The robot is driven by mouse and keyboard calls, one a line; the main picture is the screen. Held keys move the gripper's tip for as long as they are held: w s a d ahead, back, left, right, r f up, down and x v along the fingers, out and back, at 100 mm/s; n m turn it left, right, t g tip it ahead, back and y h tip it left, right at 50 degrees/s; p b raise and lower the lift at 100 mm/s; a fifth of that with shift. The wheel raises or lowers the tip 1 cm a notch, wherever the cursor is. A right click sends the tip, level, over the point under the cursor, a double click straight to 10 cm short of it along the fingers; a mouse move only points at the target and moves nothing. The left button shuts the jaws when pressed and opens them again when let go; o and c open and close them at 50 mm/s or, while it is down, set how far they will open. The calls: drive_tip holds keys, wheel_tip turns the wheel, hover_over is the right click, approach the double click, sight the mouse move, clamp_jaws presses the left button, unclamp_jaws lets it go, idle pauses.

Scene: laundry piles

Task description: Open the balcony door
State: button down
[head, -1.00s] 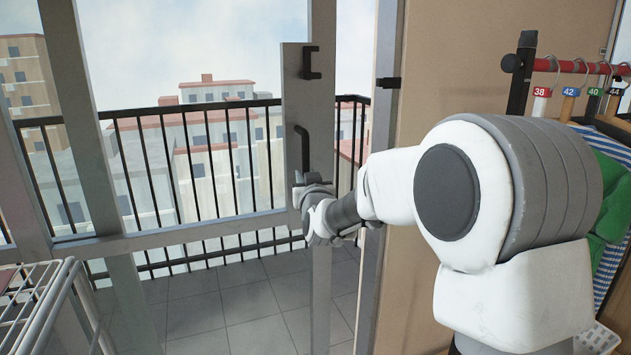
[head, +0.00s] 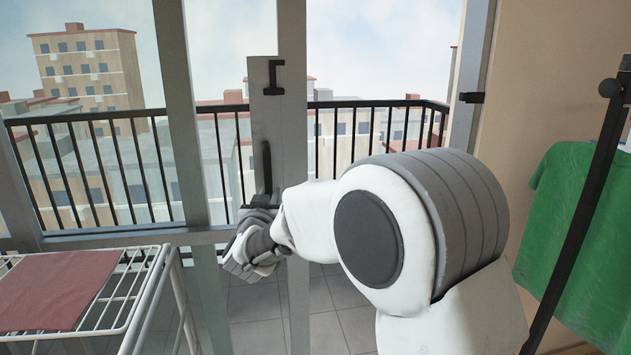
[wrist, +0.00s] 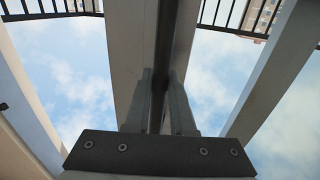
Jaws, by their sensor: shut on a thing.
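The balcony door (head: 283,120) is a grey-framed glass panel. A wide gap opens onto the balcony between its edge stile and the jamb (head: 468,70) at right. Its upright black handle (head: 267,165) is on the stile, below a black latch piece (head: 272,77). My gripper (head: 266,196) is at the handle's lower part, partly hidden by its own body. In the wrist view, my gripper's two fingers (wrist: 160,112) are shut on the dark handle bar (wrist: 170,45), one on each side.
A white wire drying rack (head: 135,325) with a red cloth (head: 60,290) stands at left, close to the door. A green shirt (head: 575,220) hangs by a black stand (head: 590,190) at right. The balcony has a black railing (head: 380,105).

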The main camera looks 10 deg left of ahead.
drive_tip(key=s+a+p, duration=0.1)
drive_tip(key=a, duration=0.4)
drive_tip(key=s+a+p, duration=0.2)
drive_tip(key=a, duration=0.3)
drive_tip(key=s+a+p, duration=0.1)
drive_tip(key=a, duration=0.3)
drive_tip(key=shift+s+a+r+p, duration=0.1)
drive_tip(key=shift+s+a+p, duration=0.25)
drive_tip(key=shift+s+a, duration=0.05)
drive_tip(key=c, duration=0.8)
unclamp_jaws()
drive_tip(key=shift+o, duration=0.2)
drive_tip(key=shift+d, duration=0.1)
drive_tip(key=s+d+p, duration=0.1)
drive_tip(key=s+d, duration=0.1)
drive_tip(key=s, duration=1.5)
drive_tip(key=shift+s, duration=0.1)
